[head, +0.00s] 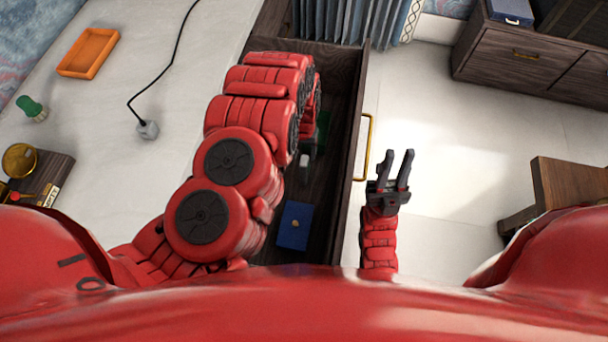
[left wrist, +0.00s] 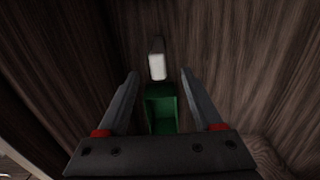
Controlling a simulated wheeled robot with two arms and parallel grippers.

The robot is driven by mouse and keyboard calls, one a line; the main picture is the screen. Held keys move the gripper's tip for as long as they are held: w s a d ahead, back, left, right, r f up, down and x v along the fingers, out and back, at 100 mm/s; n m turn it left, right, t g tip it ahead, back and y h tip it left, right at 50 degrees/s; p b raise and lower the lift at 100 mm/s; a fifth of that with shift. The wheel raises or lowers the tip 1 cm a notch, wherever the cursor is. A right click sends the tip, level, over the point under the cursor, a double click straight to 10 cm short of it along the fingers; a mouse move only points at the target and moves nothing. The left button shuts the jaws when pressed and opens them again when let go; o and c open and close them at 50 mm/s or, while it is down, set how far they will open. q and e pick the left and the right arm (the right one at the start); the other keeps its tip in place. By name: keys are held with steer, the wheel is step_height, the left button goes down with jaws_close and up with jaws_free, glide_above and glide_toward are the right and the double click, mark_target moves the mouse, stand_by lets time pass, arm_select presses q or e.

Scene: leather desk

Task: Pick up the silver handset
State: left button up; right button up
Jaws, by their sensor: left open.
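A small pale silver block (left wrist: 157,66), likely the handset, lies in the open drawer; its dark upper end is hard to make out. It also seems to show in the head view as a pale piece (head: 304,160) beside my left arm. My left gripper (left wrist: 160,73) is open and empty, with its fingers pointing into the drawer. In the left wrist view the silver block appears between and just beyond the fingertips. In the head view my left arm mostly hides this gripper. My right gripper (head: 397,158) is open and empty, outside the drawer on the right.
A green open box (left wrist: 162,110) is in the drawer, nearer than the silver block in the wrist view. A blue box (head: 295,225) lies near the drawer's front. The drawer wall (head: 357,130) with its handle separates the arms. An orange tray (head: 88,53) is on the desk.

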arm_select(q)
steer(key=shift+w+d+f, duration=0.15)
steer(key=shift+f, duration=1.3)
steer(key=shift+w+d+f, duration=0.15)
steer(key=shift+f, duration=1.3)
jaws_close()
